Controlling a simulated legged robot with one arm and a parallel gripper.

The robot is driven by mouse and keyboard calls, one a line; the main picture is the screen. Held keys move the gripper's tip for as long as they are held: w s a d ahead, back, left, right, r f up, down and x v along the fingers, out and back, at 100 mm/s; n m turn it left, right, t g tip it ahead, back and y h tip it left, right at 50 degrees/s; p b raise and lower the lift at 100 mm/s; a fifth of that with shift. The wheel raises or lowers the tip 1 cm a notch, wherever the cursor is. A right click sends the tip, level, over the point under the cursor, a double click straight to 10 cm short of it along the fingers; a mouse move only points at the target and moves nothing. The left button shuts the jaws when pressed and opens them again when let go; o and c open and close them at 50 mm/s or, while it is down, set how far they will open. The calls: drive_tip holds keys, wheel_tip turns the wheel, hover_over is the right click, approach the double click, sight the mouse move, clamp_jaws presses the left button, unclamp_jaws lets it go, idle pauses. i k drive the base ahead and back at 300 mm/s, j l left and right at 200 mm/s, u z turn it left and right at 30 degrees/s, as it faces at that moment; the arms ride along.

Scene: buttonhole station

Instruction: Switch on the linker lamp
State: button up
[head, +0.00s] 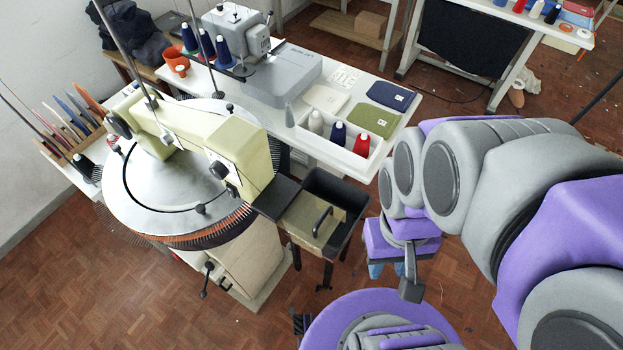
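The linker (185,165) is the machine on the left, with a pale green arm (235,150) over a round metal dial (130,205) ringed with points. A small dark fitting (220,172) sits on the side of the green arm; I cannot tell whether it belongs to the lamp. No lamp or switch can be made out with certainty, and no lit lamp shows. My gripper (388,268) hangs at the end of my purple and grey arm, right of the linker and apart from it. Its fingers are small and partly hidden, so their opening is unclear.
A black bin (345,185) with a tray (312,222) stands between linker and gripper. Behind, a white table (395,140) holds a grey sewing machine (265,75), thread cones and folded cloths. Thin rods rise above the linker. The parquet floor (90,290) in front is clear.

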sight(231, 192)
drive_tip(key=k+u, duration=0.1)
drive_tip(key=u, duration=0.75)
drive_tip(key=k+u, duration=0.15)
drive_tip(key=u, duration=0.25)
